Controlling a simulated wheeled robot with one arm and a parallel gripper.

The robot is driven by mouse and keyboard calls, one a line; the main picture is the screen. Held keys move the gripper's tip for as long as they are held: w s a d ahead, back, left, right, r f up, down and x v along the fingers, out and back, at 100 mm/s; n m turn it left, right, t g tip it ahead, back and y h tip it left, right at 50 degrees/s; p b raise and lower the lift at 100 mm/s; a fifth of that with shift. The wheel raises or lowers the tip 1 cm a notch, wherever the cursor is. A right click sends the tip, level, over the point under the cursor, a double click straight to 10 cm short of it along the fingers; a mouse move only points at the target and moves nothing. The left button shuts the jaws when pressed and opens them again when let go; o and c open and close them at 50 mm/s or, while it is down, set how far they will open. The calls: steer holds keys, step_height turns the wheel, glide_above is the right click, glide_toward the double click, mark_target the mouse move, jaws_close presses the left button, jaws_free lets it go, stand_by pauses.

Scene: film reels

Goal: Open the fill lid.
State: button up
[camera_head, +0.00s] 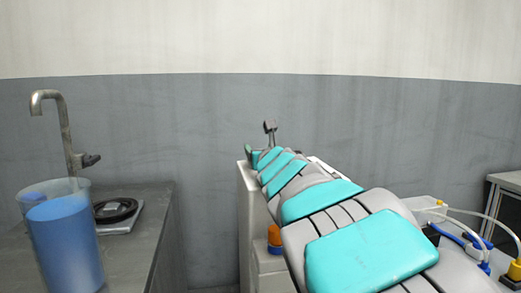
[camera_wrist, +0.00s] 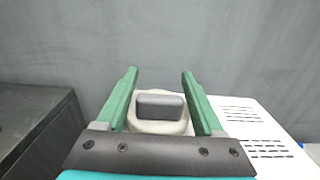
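In the wrist view a grey block-shaped grip (camera_wrist: 160,104) stands on a pale rounded base (camera_wrist: 158,127), which looks like the fill lid. The lid looks closed, though its seam is hidden. My gripper (camera_wrist: 160,75) is open, with one green finger on each side of the grip and a gap to each. The lid sits at the edge of a white machine (camera_wrist: 248,122) with vent slots. In the head view my arm hides the lid, and a green fingertip shows at the arm's far end. The white machine (camera_head: 247,215) shows left of my arm.
A metal tap (camera_head: 65,125) rises behind. An orange-topped item (camera_head: 274,235) stands beside my arm. A grey wall is behind.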

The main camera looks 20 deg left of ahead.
jaws_close()
stand_by(0.3)
stand_by(0.3)
